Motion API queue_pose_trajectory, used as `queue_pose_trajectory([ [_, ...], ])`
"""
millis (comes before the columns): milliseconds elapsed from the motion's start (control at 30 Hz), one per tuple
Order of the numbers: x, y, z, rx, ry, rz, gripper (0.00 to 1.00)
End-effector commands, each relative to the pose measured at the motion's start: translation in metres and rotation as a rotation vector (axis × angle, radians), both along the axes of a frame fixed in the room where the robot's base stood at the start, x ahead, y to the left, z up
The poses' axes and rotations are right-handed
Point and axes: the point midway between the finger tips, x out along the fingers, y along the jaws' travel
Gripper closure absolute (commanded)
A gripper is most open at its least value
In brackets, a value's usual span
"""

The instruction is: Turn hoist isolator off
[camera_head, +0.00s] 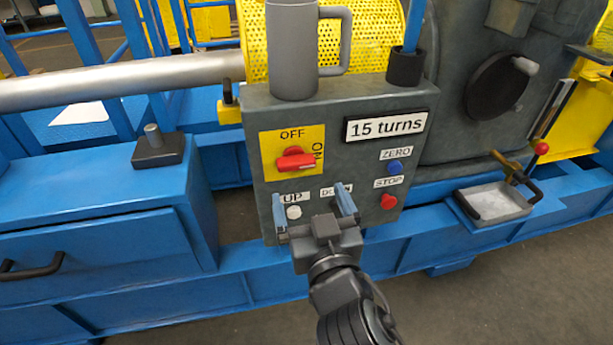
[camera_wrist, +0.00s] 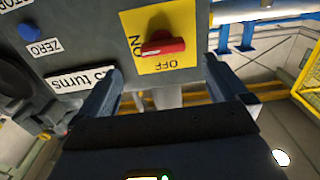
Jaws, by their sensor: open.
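The hoist isolator is a red rotary handle (camera_head: 295,160) on a yellow plate (camera_head: 270,139) at the upper left of the grey control box (camera_head: 355,165). OFF is printed above the handle and ON, turned sideways, at its right. The handle lies about level, in line with ON. The wrist view shows the handle (camera_wrist: 163,47) upside down, beyond and between my fingers. My gripper (camera_head: 312,207) is open and empty, in front of the box's lower part and below the handle. Its fingers overlap the UP and DOWN labels, and the DOWN button is hidden.
A grey mug (camera_head: 293,50) and a black cup (camera_head: 404,68) with a blue rod stand on the box. A white button (camera_head: 294,212), a blue ZERO button (camera_head: 395,167) and a red STOP button (camera_head: 388,201) are close by. A "15 turns" sign (camera_head: 386,126) is right of the isolator.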

Motion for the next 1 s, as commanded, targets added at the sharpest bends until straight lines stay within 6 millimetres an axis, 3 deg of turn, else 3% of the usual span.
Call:
queue_pose_trajectory([
  [233, 0.019, 0.011, 0.004, 0.006, -0.004, -0.001, 0.00],
  [600, 0.070, 0.025, 0.004, 0.006, -0.004, -0.001, 0.00],
  [1000, 0.080, 0.028, 0.003, 0.005, -0.004, -0.001, 0.00],
])
